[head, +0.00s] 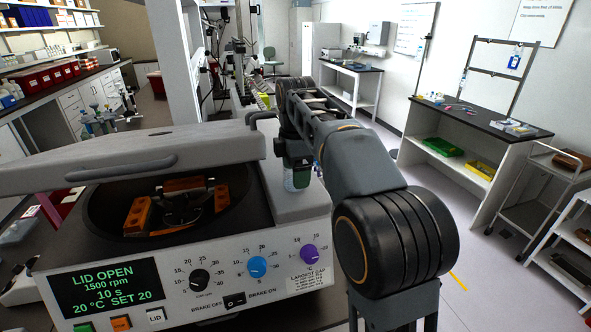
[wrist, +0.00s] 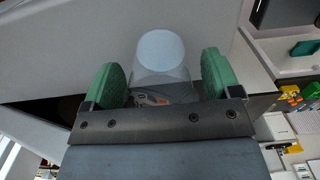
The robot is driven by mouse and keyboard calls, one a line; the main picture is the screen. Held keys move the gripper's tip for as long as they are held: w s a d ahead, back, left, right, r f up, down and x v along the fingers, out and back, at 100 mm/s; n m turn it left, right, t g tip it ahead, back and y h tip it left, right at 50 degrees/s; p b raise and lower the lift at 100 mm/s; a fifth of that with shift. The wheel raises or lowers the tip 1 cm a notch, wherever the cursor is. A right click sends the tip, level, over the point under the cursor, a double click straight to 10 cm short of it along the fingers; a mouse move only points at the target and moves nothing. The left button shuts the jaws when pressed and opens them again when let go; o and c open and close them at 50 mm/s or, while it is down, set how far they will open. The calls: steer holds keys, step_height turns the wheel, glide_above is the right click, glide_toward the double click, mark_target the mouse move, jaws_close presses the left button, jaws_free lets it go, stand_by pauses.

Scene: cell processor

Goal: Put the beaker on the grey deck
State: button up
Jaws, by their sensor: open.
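The clear beaker (wrist: 162,62) sits between the two green finger pads of my gripper (wrist: 166,82) in the wrist view. Gaps show between the beaker and both pads, so my gripper is open around it. In the head view my gripper (head: 298,178) is low over the right side of the machine's grey deck (head: 290,207), beside the open bowl. The beaker is hard to make out there, mostly hidden by the gripper. I cannot tell for certain that its base touches the deck.
The machine's raised lid (head: 150,150) stands just left of my gripper, with orange buckets (head: 140,214) in the bowl below. The front panel (head: 190,285) has several knobs and reads LID OPEN.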

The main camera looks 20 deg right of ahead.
steer(key=shift+r, duration=0.1)
step_height(320, 180, up, 12)
steer(key=p, duration=0.3)
steer(key=s+f+m+t, duration=0.5)
steer(key=s+f+m, duration=1.3)
steer(key=f, duration=0.3)
steer(key=shift+s, duration=0.8)
steer(key=shift+f+b, duration=1.2)
steer(key=shift+f, duration=0.25)
